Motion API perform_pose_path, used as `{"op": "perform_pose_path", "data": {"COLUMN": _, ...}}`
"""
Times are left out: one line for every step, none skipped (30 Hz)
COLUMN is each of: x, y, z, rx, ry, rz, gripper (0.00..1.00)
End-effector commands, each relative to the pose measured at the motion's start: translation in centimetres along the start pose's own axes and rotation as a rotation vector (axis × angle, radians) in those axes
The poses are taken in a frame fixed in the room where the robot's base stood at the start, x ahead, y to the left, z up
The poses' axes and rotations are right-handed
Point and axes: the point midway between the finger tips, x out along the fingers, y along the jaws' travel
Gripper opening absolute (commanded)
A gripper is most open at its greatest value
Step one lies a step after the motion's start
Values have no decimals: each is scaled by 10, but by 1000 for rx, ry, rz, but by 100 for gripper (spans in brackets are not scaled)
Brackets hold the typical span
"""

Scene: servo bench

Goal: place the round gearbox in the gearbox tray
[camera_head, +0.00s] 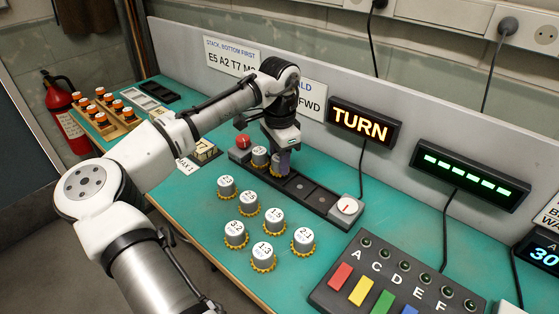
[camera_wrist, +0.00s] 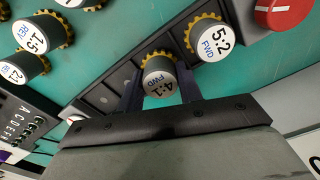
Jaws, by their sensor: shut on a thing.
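My gripper (camera_head: 281,170) is shut on a round gearbox marked 4:1 FWD (camera_wrist: 158,78), with a grey body and a yellow toothed rim. It is over the dark slotted strip (camera_head: 325,199); I cannot tell whether it is seated in a slot. In the head view my gripper mostly hides it. A gearbox marked 5:2 FWD (camera_wrist: 209,40) stands in the strip beside it, toward the red button end; it also shows in the head view (camera_head: 260,156). Slots toward the white dial look empty.
Several loose round gearboxes (camera_head: 274,220) stand on the green bench in front of the strip. A TURN display (camera_head: 364,124) stands behind. A coloured key panel (camera_head: 385,280) is at front right.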

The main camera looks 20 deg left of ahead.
Motion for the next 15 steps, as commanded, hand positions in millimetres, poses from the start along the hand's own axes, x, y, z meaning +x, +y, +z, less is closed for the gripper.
{"op": "perform_pose_path", "data": {"x": 5, "y": 0, "z": 0, "rx": 0, "ry": -1, "rz": 0, "gripper": 11}}
{"op": "perform_pose_path", "data": {"x": 8, "y": 0, "z": 0, "rx": 0, "ry": -1, "rz": 0, "gripper": 11}}
{"op": "perform_pose_path", "data": {"x": 10, "y": 0, "z": 0, "rx": 1, "ry": 0, "rz": -1, "gripper": 11}}
{"op": "perform_pose_path", "data": {"x": 11, "y": 0, "z": 0, "rx": 1, "ry": 0, "rz": -1, "gripper": 11}}
{"op": "perform_pose_path", "data": {"x": 12, "y": 0, "z": 0, "rx": 1, "ry": 0, "rz": -1, "gripper": 11}}
{"op": "perform_pose_path", "data": {"x": 12, "y": 0, "z": 0, "rx": 1, "ry": 1, "rz": -1, "gripper": 11}}
{"op": "perform_pose_path", "data": {"x": 12, "y": 0, "z": 0, "rx": 1, "ry": 1, "rz": -1, "gripper": 11}}
{"op": "perform_pose_path", "data": {"x": 12, "y": 0, "z": 0, "rx": 1, "ry": 1, "rz": -1, "gripper": 11}}
{"op": "perform_pose_path", "data": {"x": 12, "y": 0, "z": 0, "rx": 1, "ry": 1, "rz": -1, "gripper": 11}}
{"op": "perform_pose_path", "data": {"x": 12, "y": 0, "z": 0, "rx": 1, "ry": 1, "rz": -1, "gripper": 11}}
{"op": "perform_pose_path", "data": {"x": 12, "y": 0, "z": 0, "rx": 0, "ry": 1, "rz": -1, "gripper": 11}}
{"op": "perform_pose_path", "data": {"x": 12, "y": 0, "z": 0, "rx": 1, "ry": 1, "rz": -1, "gripper": 11}}
{"op": "perform_pose_path", "data": {"x": 13, "y": 0, "z": 0, "rx": 1, "ry": 1, "rz": -1, "gripper": 11}}
{"op": "perform_pose_path", "data": {"x": 14, "y": 0, "z": 0, "rx": 1, "ry": 1, "rz": -1, "gripper": 11}}
{"op": "perform_pose_path", "data": {"x": 15, "y": 0, "z": 0, "rx": 1, "ry": 0, "rz": -1, "gripper": 37}}
